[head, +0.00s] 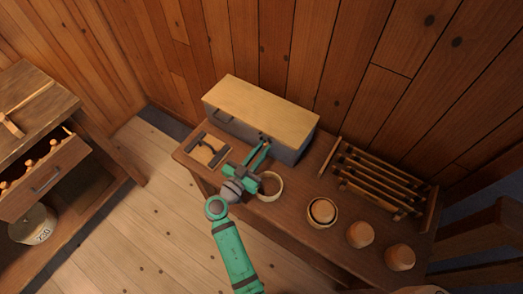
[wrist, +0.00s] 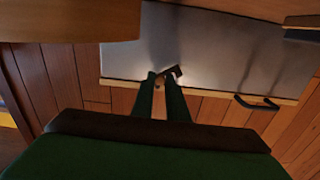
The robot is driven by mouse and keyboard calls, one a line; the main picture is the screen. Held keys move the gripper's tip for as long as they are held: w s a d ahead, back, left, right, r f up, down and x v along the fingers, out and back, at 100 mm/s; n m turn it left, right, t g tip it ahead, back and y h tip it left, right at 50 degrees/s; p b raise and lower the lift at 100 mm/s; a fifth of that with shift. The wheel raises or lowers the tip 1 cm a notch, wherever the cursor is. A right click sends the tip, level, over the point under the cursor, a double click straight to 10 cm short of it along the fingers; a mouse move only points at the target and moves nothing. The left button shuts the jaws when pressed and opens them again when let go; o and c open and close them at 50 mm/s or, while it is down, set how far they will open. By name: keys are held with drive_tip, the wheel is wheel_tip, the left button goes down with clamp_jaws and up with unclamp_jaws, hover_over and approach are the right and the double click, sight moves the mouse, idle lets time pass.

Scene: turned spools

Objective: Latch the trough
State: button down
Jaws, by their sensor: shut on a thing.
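The trough (head: 288,150) is a long grey box with a pale wooden lid (head: 262,103), at the back of the table against the wall. The lid lies down on the box. A dark handle (head: 223,117) sits at the front left and also shows in the wrist view (wrist: 257,102). A small dark latch (wrist: 174,71) is on the grey front, near its middle. My gripper (head: 262,146) reaches the front from the near side. In the wrist view its fingers (wrist: 164,80) are shut on the latch, which looks tilted. The fingers hide part of it.
A cream ring (head: 279,195) stands close right of my gripper. A rack of rods (head: 380,180) and several round wooden pieces (head: 360,234) fill the right. A cabinet with an open drawer (head: 45,178) stands far left.

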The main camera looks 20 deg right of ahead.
drive_tip(key=n, duration=0.2)
drive_tip(key=r+n, duration=0.1)
drive_tip(key=n, duration=0.3)
drive_tip(key=shift+w+a+r, duration=0.25)
drive_tip(key=shift+w, duration=0.05)
drive_tip(key=n, duration=0.4)
drive_tip(key=shift+w+a+r+n, duration=0.35)
drive_tip(key=shift+w+n, duration=0.05)
drive_tip(key=c, duration=1.7)
unclamp_jaws()
drive_tip(key=shift+c, duration=0.2)
drive_tip(key=v, duration=1)
drive_tip(key=shift+s+a, duration=0.25)
drive_tip(key=shift+a, duration=0.1)
